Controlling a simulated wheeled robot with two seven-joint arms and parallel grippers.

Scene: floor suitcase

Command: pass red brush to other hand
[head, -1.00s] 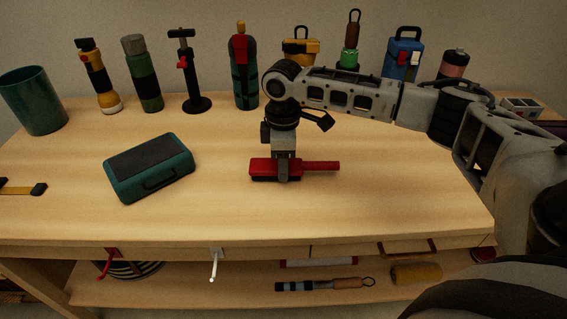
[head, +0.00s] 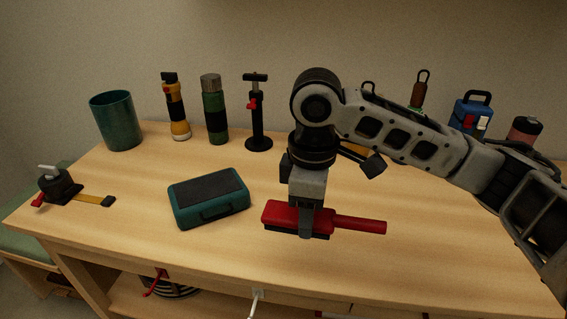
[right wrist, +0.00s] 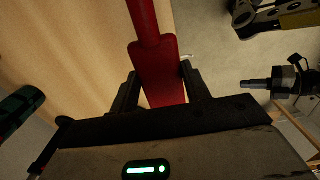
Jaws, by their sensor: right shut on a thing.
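The red brush (head: 353,224) has a red block head with a dark underside and a red handle pointing right. My right gripper (head: 306,225) is shut on the brush head from above and holds it over the front part of the table. In the right wrist view the brush (right wrist: 155,70) lies between the two dark fingers (right wrist: 162,90), its handle running up out of the picture. My left gripper does not show in the head view. A dark arm or gripper part at the top right of the right wrist view cannot be told for certain.
The wooden table (head: 130,215) holds a teal case (head: 208,198) left of the brush. A teal cup (head: 116,120), a yellow-black flashlight (head: 175,108), a green flask (head: 214,108) and a black stand (head: 257,115) line the back. A tape-like tool (head: 60,187) lies far left.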

